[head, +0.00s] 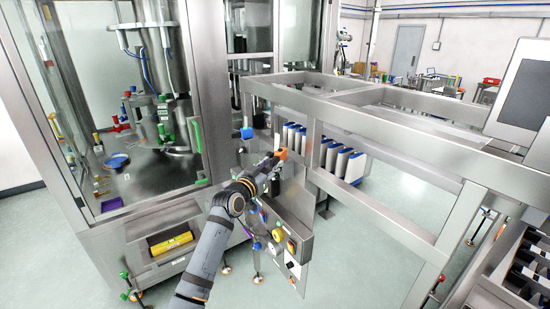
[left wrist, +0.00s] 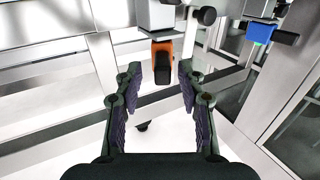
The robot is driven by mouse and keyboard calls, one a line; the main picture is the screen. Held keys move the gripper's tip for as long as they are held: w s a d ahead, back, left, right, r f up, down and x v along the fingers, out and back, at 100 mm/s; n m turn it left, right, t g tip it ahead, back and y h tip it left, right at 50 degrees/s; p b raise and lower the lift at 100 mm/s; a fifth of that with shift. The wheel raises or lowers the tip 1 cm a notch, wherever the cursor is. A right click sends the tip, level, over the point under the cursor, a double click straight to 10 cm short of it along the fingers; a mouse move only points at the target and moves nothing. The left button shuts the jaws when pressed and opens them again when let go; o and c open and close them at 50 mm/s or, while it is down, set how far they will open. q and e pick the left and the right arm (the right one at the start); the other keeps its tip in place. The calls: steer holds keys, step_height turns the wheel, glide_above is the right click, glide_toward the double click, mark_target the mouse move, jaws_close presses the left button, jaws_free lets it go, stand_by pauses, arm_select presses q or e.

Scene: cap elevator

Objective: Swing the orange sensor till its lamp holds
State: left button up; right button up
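The orange sensor (head: 281,154) is beside the machine frame in the head view, small and partly behind my left gripper (head: 273,166). In the left wrist view the orange sensor (left wrist: 163,62), with a black face, hangs below a grey-white block (left wrist: 160,14) with a black knob (left wrist: 206,15). My left gripper (left wrist: 160,88) is open there, with its two fingers apart on either side of the sensor's line and nothing between the pads. The sensor is just beyond the fingertips. I cannot make out a lamp on it. My right gripper is in neither view.
A blue part (left wrist: 258,33) on a dark bar is to the right in the left wrist view. A control panel (head: 285,240) with buttons hangs below my left arm. The steel conveyor frame (head: 345,118) extends right, and the glazed machine (head: 130,130) stands left.

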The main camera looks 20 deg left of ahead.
mark_target(278, 158)
arm_select(q)
steer(key=shift+w+d+r, duration=0.15)
steer(key=shift+w, duration=1.15)
steer(key=shift+c, duration=0.9)
jaws_close()
